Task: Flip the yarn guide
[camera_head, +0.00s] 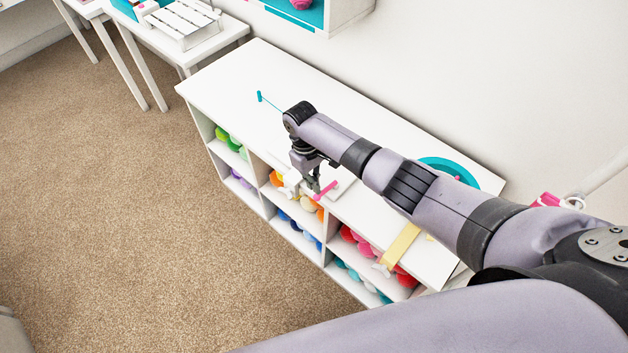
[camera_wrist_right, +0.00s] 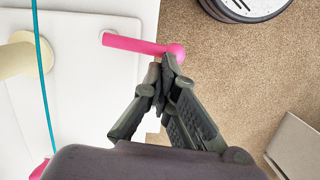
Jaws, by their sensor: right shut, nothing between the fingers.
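A pink rod with a round ball end, which looks like the yarn guide (camera_wrist_right: 135,44), shows in the wrist view. It lies flat across a white base (camera_wrist_right: 85,95), and its ball end sticks out past the base's edge over the carpet. In the head view the pink rod (camera_head: 327,188) shows at the front edge of the white shelf top. My right gripper (camera_wrist_right: 167,62) is shut and empty, its fingertips right at the ball end; I cannot tell whether they touch. It also shows in the head view (camera_head: 316,192), partly hiding the white device. My left gripper is not in view.
A cream cylinder (camera_wrist_right: 15,60) and a teal rod (camera_wrist_right: 45,85) are beside the pink rod. The white shelf unit (camera_head: 225,80) holds colored yarn below. A teal round piece (camera_head: 452,168) lies behind my arm. The carpet (camera_head: 120,220) in front is clear.

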